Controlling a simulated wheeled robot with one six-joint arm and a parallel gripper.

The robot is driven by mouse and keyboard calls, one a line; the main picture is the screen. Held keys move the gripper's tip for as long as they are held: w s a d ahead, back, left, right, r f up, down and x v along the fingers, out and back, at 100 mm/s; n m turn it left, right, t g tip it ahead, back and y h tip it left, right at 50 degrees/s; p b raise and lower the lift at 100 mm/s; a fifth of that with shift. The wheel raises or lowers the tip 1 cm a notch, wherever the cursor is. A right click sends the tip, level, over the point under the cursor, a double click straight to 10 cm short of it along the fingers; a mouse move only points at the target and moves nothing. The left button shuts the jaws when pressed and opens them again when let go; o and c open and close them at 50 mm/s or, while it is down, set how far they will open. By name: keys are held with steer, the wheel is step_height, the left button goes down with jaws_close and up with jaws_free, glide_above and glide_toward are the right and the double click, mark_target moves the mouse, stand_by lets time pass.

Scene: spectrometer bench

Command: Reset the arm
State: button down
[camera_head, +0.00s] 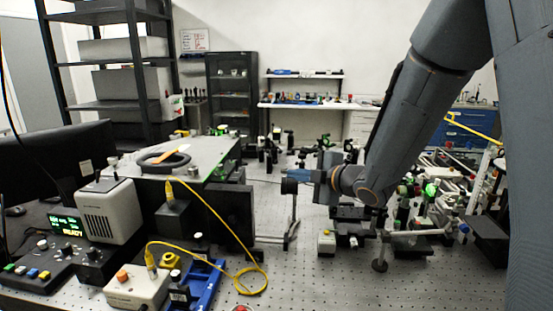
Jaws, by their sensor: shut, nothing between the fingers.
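My arm comes down from the upper right of the head view. Its wrist is low over the optical bench (310,285), near the middle. My gripper (322,181) is at the wrist's far left side, small and dark against the bench parts. It is shut with nothing held. Its fingertips are hard to make out among the mounts behind. A blue part (298,174) and a dark round part on a post show just left of it; I cannot tell whether it touches them.
A small grey box with a button (326,243) and dark optical mounts stand close below the wrist. A grey-topped instrument (185,160), a yellow cable (228,225) and a control box with a lit display (68,225) are at left. The bench's front middle is mostly clear.

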steer(key=s+d+f+m+g+h, duration=0.3)
steer(key=s+d+f+m+h, duration=0.55)
steer(key=d+m, duration=0.35)
steer(key=s+f+m+g, duration=0.1)
steer(key=s, duration=0.2)
steer(key=s+d+f+m+g, duration=0.1)
steer(key=s+m, duration=0.1)
steer(key=s, duration=0.1)
steer(key=s+d+f+m+g+h, duration=0.1)
steer(key=s+m+g, duration=0.1)
steer(key=s, duration=0.2)
steer(key=shift+d+f, duration=0.1)
steer(key=shift+f, duration=0.15)
steer(key=s+m+g, duration=0.1)
steer(key=s, duration=0.2)
steer(key=s+f+m+g, duration=0.1)
steer(key=s, duration=0.3)
steer(key=s+a+m+g, duration=0.1)
steer(key=s+m, duration=0.1)
steer(key=s, duration=0.1)
steer(key=shift+s+f+g+y, duration=0.25)
steer(key=shift+f+g, duration=0.05)
steer(key=shift+d, duration=0.1)
